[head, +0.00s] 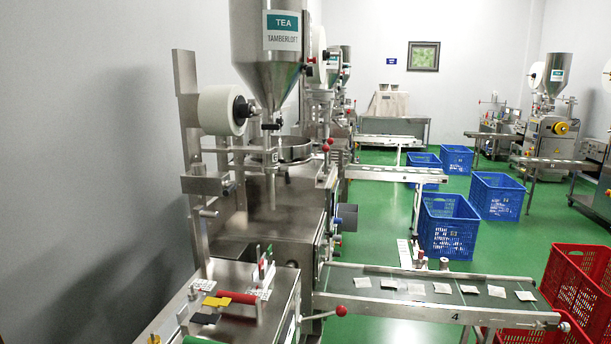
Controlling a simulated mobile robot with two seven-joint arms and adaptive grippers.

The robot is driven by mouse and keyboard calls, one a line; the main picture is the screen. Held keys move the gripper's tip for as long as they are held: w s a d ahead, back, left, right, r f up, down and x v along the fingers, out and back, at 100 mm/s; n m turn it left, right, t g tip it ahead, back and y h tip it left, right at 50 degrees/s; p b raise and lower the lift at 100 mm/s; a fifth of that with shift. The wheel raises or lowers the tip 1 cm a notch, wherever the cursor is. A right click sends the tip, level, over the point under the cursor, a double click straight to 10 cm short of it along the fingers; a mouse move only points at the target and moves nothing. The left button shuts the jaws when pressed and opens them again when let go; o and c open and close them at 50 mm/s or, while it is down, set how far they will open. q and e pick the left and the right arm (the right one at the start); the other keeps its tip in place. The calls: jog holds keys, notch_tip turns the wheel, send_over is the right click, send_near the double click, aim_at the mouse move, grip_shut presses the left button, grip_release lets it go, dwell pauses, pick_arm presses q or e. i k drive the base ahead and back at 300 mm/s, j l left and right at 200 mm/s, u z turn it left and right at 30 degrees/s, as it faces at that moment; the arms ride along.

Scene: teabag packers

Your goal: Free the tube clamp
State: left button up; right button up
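The nearest teabag packer has a steel hopper (268,85) labelled TEA, with a thin vertical tube (271,190) below it. Levers with red knobs (327,144) stick out beside the round steel dish (282,151) near the tube. Another red-knobbed lever (341,311) stands out low by the conveyor. I cannot tell for certain which part is the tube clamp. Neither of my grippers is in the head view.
A steel bench top (225,275) at the front left holds a red-handled tool (237,297), yellow pieces (216,301) and black pieces. A conveyor (420,285) with several teabags runs right towards red crates (580,285). Blue crates (448,225) stand on the green floor.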

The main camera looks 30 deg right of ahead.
aim_at(284, 169)
jog(key=z, duration=0.85)
jog(key=i+l+z, duration=0.1)
jog(key=i+l, duration=0.55)
